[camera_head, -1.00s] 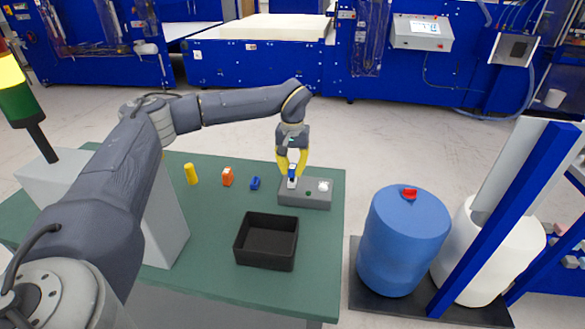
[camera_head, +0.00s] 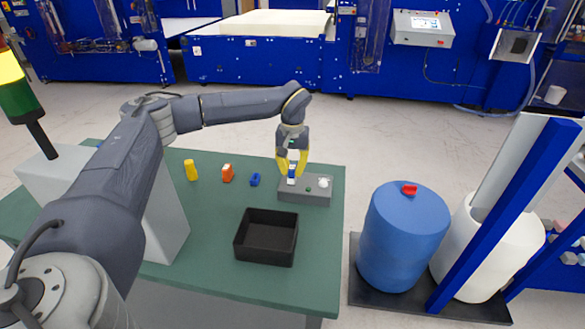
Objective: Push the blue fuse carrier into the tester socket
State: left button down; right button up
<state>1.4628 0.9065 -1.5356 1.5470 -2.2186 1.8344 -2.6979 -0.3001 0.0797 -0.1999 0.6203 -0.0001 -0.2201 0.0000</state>
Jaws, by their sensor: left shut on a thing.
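The grey tester (camera_head: 317,198) sits near the table's far right corner, with a small green spot and a white knob on top. My left gripper (camera_head: 291,174), with yellow fingers, points down over the left part of the tester. It is shut on the blue fuse carrier (camera_head: 291,171), which shows blue and white between the fingers. The carrier's lower end is at the tester's top; the socket is hidden, and I cannot tell how deep the carrier sits. My right gripper is not in view.
A yellow piece (camera_head: 191,170), an orange piece (camera_head: 228,173) and another blue piece (camera_head: 255,180) stand left of the tester on the green table (camera_head: 205,225). An open black bin (camera_head: 266,262) is in front. A blue drum (camera_head: 403,240) stands off the table's right side.

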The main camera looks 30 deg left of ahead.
aim_at(293, 167)
pick_arm(q)
jog(key=shift+f, duration=0.2)
jog(key=c, duration=1.3)
grip_release()
jog(key=shift+r, duration=0.1)
jog(key=shift+r, duration=2.75)
jog(key=shift+r, duration=0.25)
